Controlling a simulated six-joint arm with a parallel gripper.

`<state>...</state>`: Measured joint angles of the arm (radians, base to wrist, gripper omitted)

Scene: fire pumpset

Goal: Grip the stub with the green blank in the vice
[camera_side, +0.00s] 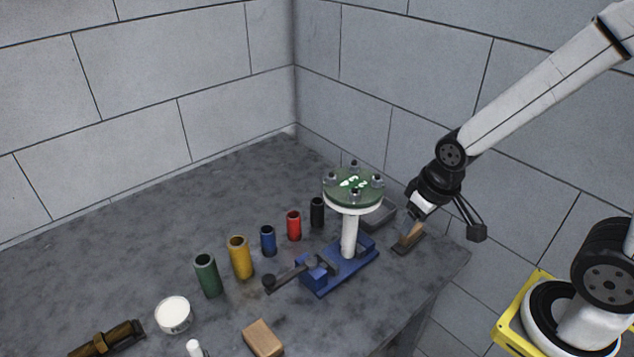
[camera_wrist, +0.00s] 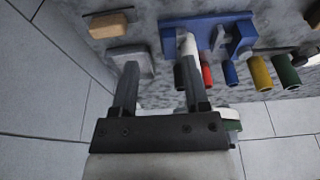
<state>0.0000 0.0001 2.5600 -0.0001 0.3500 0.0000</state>
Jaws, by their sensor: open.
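The stub (camera_side: 349,238) is a white upright pipe with a white flange on top. The green blank (camera_side: 345,188) lies flat on the flange with several dark bolts around its rim. The stub's foot is at the blue vice (camera_side: 345,271); I cannot tell whether the jaws clamp it. My gripper (camera_side: 417,210) is open, to the right of the stub and apart from it. In the wrist view my gripper's fingers (camera_wrist: 158,75) are spread and empty. The stub (camera_wrist: 188,45) shows there behind the right finger, partly hidden. The green blank (camera_wrist: 234,126) is mostly hidden by the gripper body.
A grey block (camera_side: 379,214) and a wooden-topped piece (camera_side: 409,238) lie near my gripper. Black (camera_side: 317,212), red (camera_side: 294,225), blue (camera_side: 268,240), yellow (camera_side: 240,257) and green (camera_side: 207,275) cylinders stand left of the vice. Walls rise behind; the back left table is clear.

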